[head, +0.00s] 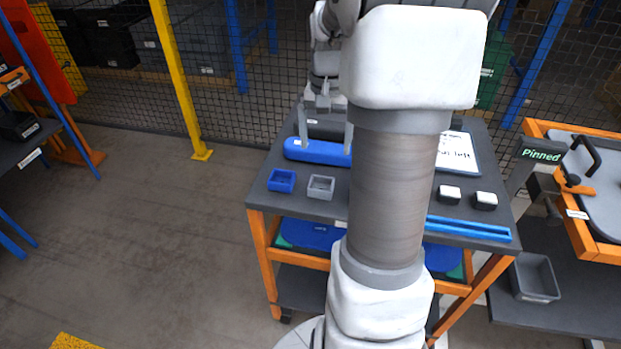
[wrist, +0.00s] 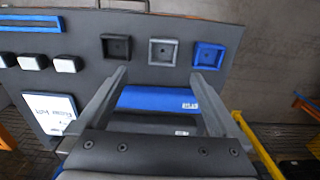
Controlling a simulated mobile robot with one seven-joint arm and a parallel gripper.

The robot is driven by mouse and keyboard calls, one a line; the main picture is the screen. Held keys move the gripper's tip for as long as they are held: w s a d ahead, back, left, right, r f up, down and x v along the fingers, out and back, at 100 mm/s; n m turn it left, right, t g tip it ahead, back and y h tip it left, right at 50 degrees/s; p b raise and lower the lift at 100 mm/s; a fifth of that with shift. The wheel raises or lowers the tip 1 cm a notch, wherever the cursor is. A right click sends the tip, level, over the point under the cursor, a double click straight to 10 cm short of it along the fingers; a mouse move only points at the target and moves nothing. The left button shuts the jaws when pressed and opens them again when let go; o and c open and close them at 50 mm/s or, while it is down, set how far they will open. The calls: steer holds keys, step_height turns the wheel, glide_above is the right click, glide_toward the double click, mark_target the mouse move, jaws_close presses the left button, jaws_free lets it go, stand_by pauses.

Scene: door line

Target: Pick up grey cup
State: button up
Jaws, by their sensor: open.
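The grey cup (head: 321,187) is a small square, open-topped cup on the dark top of the cart, just right of the blue cup (head: 282,181). In the wrist view the grey cup (wrist: 163,52) stands between a dark cup (wrist: 116,47) and the blue cup (wrist: 208,56). My gripper (head: 325,140) is open and empty, above the blue case (head: 310,151), farther back than the grey cup. In the wrist view my gripper (wrist: 158,78) has its fingers apart, with the cup ahead of the fingertips. My arm hides the dark cup in the head view.
White-topped blocks (head: 449,194), a blue bar (head: 469,228) and a white sign (head: 456,153) lie on the cart's right part. An orange-framed cart (head: 585,235) marked "Pinned" stands at right. A mesh fence with a yellow post (head: 181,80) is behind; the floor at left is clear.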

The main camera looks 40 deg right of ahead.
glide_above(321, 186)
steer(key=s, duration=0.2)
steer(key=f, duration=0.8)
steer(key=shift+w+a+f+b, duration=0.1)
steer(key=shift+a+f+b, duration=0.3)
steer(key=shift+w+a+f, duration=0.1)
steer(key=shift+f, duration=1.25)
steer(key=shift+w+a+f, duration=0.1)
steer(key=shift+f, duration=1.2)
steer(key=c, duration=1.3)
